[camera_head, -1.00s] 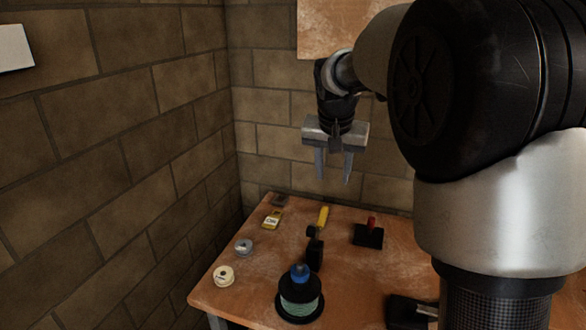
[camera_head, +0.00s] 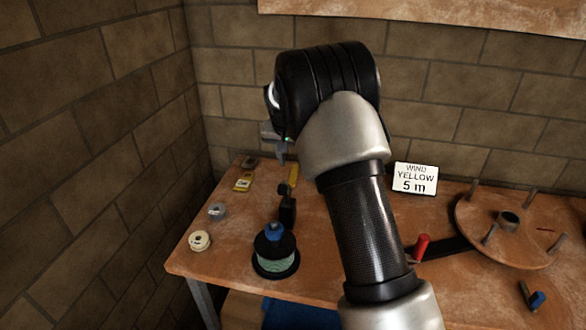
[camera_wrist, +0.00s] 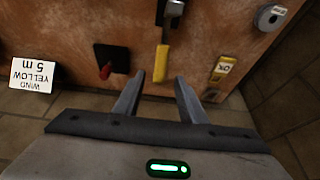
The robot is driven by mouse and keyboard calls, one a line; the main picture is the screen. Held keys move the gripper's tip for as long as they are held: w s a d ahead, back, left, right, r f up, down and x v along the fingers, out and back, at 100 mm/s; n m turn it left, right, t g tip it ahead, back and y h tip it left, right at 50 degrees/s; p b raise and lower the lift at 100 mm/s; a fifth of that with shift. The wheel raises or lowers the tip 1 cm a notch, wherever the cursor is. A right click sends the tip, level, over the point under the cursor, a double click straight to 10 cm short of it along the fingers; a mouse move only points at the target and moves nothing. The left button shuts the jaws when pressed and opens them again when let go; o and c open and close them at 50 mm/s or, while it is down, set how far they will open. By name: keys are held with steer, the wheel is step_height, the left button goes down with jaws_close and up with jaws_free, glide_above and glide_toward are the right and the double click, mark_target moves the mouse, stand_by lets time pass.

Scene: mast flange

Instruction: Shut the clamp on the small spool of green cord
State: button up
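A black spool of green cord (camera_head: 276,266) with a blue top stands upright near the table's front left. Just behind it is a black upright part (camera_head: 287,209) with a yellow handle (camera_head: 293,174), possibly the clamp; I cannot tell whether it is shut. The yellow handle also shows in the wrist view (camera_wrist: 162,60), its end appearing between my fingertips, at a depth I cannot judge. My gripper (camera_wrist: 159,77) is open and empty. In the head view my arm hides most of it; a fingertip shows above the table's back.
A white spool (camera_head: 200,241), a grey spool (camera_head: 217,211) and a yellow tag (camera_head: 243,182) lie along the left edge. A black plate with a red handle (camera_wrist: 105,71) is beside the yellow handle. A sign (camera_head: 414,179) and round wooden wheel (camera_head: 490,245) are right.

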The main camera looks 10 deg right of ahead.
mark_target(294, 171)
steer(key=x, duration=0.5)
steer(key=shift+w+f, duration=0.1)
steer(key=shift+f, duration=0.1)
jaws_close()
